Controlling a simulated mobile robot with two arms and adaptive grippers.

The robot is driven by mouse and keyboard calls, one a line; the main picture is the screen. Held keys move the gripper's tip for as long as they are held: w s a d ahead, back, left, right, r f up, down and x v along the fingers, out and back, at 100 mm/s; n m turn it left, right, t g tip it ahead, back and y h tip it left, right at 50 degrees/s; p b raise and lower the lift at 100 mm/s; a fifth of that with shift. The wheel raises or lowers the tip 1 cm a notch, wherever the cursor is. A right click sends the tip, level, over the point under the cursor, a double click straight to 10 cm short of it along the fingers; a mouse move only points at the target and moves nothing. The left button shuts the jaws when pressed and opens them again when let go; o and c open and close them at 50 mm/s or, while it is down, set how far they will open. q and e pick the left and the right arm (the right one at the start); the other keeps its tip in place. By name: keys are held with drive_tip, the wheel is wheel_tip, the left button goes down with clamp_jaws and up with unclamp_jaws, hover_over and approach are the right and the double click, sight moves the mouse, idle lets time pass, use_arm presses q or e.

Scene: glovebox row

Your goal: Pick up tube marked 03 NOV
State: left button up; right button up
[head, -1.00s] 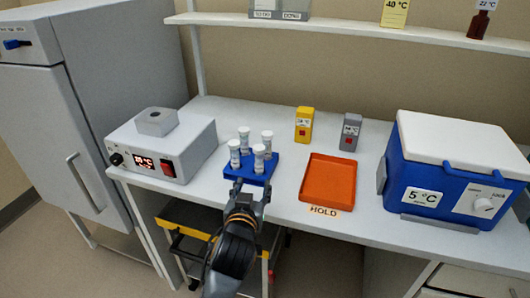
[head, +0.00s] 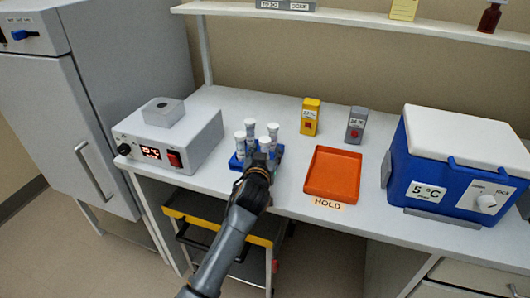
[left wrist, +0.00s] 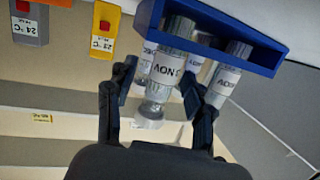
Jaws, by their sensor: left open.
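A blue rack (head: 236,163) near the front edge of the bench holds several white-capped tubes upright. My left gripper (left wrist: 158,78) is open, its two fingers on either side of a tube (left wrist: 167,62) whose label shows NOV, with what looks like a 3 beside it. The left wrist view is upside down, and this tube still sits in the rack (left wrist: 262,57). I cannot tell whether the fingers touch it. Another labelled tube (left wrist: 222,80) stands close beside one finger. In the head view my left gripper (head: 262,160) covers the front right of the rack.
An orange tray (head: 332,174) marked HOLD lies right of the rack. A heater box (head: 165,142) stands left. Yellow (head: 310,117) and grey (head: 356,125) small devices stand behind, and a blue cooler (head: 455,175) at right. A shelf (head: 350,18) runs above.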

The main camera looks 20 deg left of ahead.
use_arm(q)
clamp_jaws()
idle(0.3)
